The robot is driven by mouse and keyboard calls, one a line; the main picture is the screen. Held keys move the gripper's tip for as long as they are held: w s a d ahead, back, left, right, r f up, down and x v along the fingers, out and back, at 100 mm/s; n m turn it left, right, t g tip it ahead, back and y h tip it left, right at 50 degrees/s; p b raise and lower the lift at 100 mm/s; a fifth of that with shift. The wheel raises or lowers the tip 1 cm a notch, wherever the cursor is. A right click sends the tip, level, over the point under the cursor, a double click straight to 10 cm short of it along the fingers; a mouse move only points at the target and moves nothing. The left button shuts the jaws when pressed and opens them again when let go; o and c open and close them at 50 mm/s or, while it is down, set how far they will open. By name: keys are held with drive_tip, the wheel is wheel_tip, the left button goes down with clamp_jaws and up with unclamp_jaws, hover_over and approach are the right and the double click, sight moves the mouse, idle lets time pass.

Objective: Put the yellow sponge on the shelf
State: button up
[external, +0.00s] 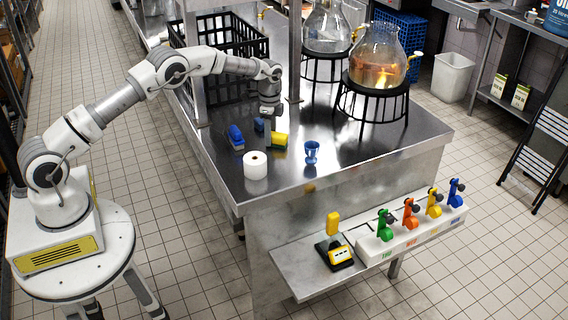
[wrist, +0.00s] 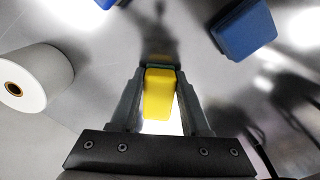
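The yellow sponge (external: 279,141) has a dark greenish side and rests on the metal table. In the wrist view the yellow sponge (wrist: 159,95) shows between the two fingers of my gripper (wrist: 160,78). Which surface is the task's shelf is not clear; a low metal shelf (external: 300,278) juts from the table's front.
A black crate (external: 215,62) and flasks on black stands (external: 372,105) stand farther back. Colored levers (external: 410,212) line the front shelf.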

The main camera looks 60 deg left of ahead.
clamp_jaws()
drive_tip(key=shift+r, duration=0.15)
